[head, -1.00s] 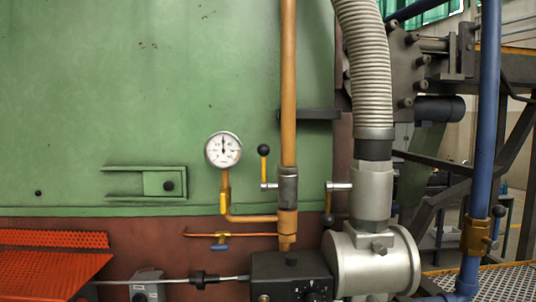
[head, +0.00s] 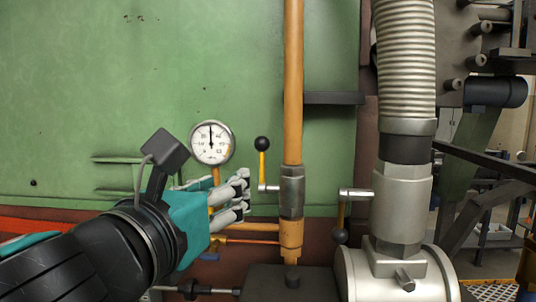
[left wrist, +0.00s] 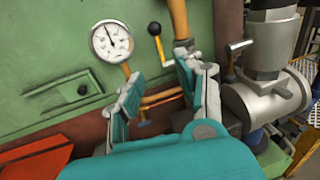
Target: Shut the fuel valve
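The fuel valve (head: 291,190) looks to be the grey valve body on the orange vertical pipe. Its yellow lever (head: 262,163) stands upright, with a black knob (head: 262,143) on top. The knob also shows in the left wrist view (left wrist: 154,28), above and between my fingers. My left gripper (head: 240,192) is open and empty, just left of the lever, with its fingertips lower than the knob. In the left wrist view the two fingers (left wrist: 158,80) are spread apart. I see no contact with the lever. My right gripper is in neither view.
A pressure gauge (head: 211,143) sits just above my left gripper. A second lever (head: 340,215) hangs down beside the grey hose fitting (head: 402,205) on the right. A dark bracket (head: 334,98) juts out behind the pipe. The green wall is flat around the lever.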

